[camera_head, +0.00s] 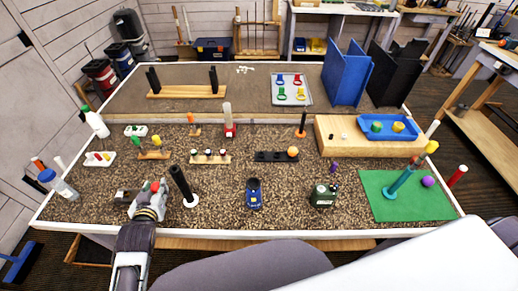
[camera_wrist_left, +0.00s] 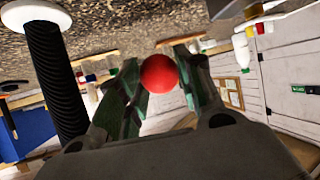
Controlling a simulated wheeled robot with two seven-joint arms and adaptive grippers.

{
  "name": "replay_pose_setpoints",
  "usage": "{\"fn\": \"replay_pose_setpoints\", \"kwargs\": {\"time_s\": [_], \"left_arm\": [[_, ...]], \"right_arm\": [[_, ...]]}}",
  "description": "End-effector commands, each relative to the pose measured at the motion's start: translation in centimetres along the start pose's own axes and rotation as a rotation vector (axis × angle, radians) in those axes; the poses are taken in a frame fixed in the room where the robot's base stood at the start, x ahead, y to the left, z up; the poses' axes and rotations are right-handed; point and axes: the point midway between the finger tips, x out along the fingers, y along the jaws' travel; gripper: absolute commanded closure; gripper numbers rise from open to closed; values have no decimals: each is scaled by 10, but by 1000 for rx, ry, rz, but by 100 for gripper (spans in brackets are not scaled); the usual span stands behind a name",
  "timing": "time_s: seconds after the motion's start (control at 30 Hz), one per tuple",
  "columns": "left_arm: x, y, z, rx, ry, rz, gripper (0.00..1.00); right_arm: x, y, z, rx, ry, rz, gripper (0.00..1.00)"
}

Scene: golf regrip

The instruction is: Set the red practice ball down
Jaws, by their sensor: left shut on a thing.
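The red practice ball (camera_head: 154,187) is held by my left gripper (camera_head: 149,199) over the left front part of the speckled table top. In the left wrist view the red ball (camera_wrist_left: 158,74) sits between the two green-padded fingers of the left gripper (camera_wrist_left: 160,85), which is shut on it. In the head view the ball is small and partly hidden by the fingers, so its height above the table is hard to tell. My right gripper does not show.
A black ribbed grip (camera_head: 180,182) stands on a white base just right of my left gripper; it also shows in the left wrist view (camera_wrist_left: 55,80). A blue cup-like device (camera_head: 254,194) and a dark green box (camera_head: 323,196) stand farther right. A green mat (camera_head: 390,208) lies at right front.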

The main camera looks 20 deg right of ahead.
Motion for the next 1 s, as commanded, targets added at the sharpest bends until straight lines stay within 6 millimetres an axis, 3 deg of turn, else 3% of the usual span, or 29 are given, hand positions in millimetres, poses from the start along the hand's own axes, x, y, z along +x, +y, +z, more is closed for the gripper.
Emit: {"fn": "replay_pose_setpoints", "kwargs": {"time_s": [0.6,1.0], "left_arm": [[14,0,-98,3,5,4,86],[14,13,-158,13,4,25,86]], "right_arm": [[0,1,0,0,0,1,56],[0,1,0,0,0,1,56]]}}
